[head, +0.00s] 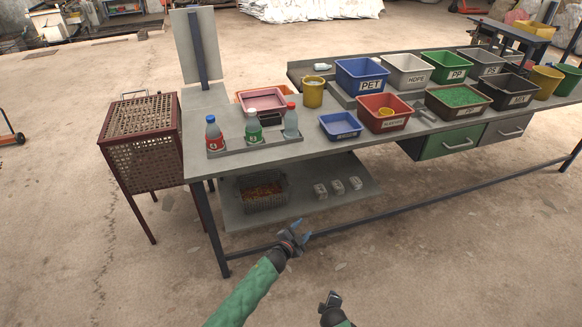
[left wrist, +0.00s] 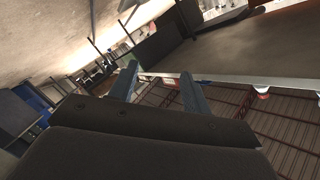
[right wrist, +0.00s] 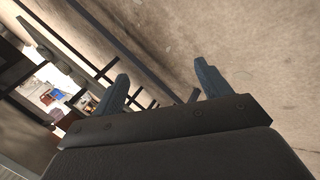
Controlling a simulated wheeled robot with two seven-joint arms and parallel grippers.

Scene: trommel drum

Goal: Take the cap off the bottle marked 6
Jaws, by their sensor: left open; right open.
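Three bottles stand upright in a row in a shallow grey tray (head: 232,150) at the left end of the table: a left bottle (head: 214,137) with a red label, a middle bottle (head: 253,130) with a green label, and a pale right bottle (head: 291,123). Each has something cap-like on top. The label marks are too small to read surely, so I cannot tell which is marked 6. My left gripper (head: 301,232) is open and empty, in front of and below the table top. My right gripper (head: 331,299) is open and empty, lower and farther from the table.
A pink tray (head: 264,99) lies behind the bottles and a yellow cup (head: 313,92) to their right. Labelled bins such as the blue PET bin (head: 361,75) fill the table's right part. A rusty mesh cage (head: 139,117) stands left. A lower shelf (head: 300,205) holds a basket (head: 262,191).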

